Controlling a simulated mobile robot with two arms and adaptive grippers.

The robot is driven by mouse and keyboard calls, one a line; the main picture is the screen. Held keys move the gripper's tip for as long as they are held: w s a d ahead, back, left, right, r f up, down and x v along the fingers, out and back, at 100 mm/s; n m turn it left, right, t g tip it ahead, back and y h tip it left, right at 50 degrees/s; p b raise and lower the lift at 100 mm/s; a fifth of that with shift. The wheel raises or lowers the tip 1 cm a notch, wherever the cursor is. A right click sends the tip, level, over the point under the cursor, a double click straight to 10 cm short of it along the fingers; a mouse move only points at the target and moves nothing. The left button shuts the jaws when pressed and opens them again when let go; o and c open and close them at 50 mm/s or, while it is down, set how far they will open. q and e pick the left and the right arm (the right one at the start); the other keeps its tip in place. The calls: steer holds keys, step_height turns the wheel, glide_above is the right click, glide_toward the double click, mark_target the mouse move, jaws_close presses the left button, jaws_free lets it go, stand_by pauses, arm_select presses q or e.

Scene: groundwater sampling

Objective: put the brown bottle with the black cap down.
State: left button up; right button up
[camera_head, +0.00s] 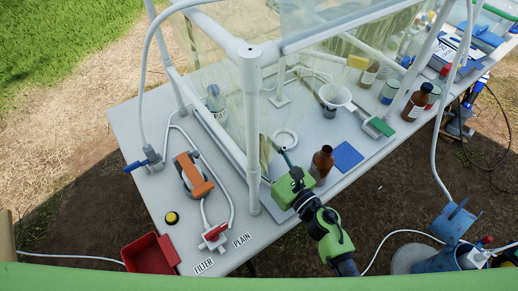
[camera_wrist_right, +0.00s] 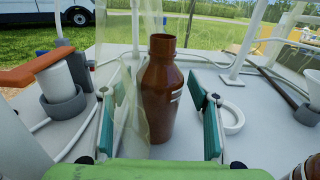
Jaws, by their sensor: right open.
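My right gripper (camera_head: 278,160) is open beside the white corner post. In the right wrist view its two teal-faced fingers (camera_wrist_right: 160,120) stand apart on either side of a brown bottle (camera_wrist_right: 163,95). That bottle is upright, apparently standing on the white table, with gaps to both fingers. Its top looks uncapped; I see no black cap on it. In the head view it is mostly hidden behind the post and clear sheet. Another brown bottle (camera_head: 322,161), with an open neck, stands right of the gripper. A labelled brown bottle (camera_head: 416,104) stands farther right. My left gripper is not in view.
A clear sheet (camera_wrist_right: 133,115) hangs close to the bottle and left finger. A white ring (camera_head: 285,139) lies just beyond the gripper. A blue pad (camera_head: 347,156), funnel (camera_head: 335,95) and orange-handled device (camera_head: 194,177) are nearby. The white post (camera_head: 251,130) is close on the left.

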steer(key=b+v, duration=0.2)
steer(key=v, duration=0.8)
steer(key=shift+f, duration=0.2)
steer(key=shift+s+d+r+b, duration=0.15)
steer(key=shift+s+d+b, duration=0.25)
steer(key=shift+s, duration=0.15)
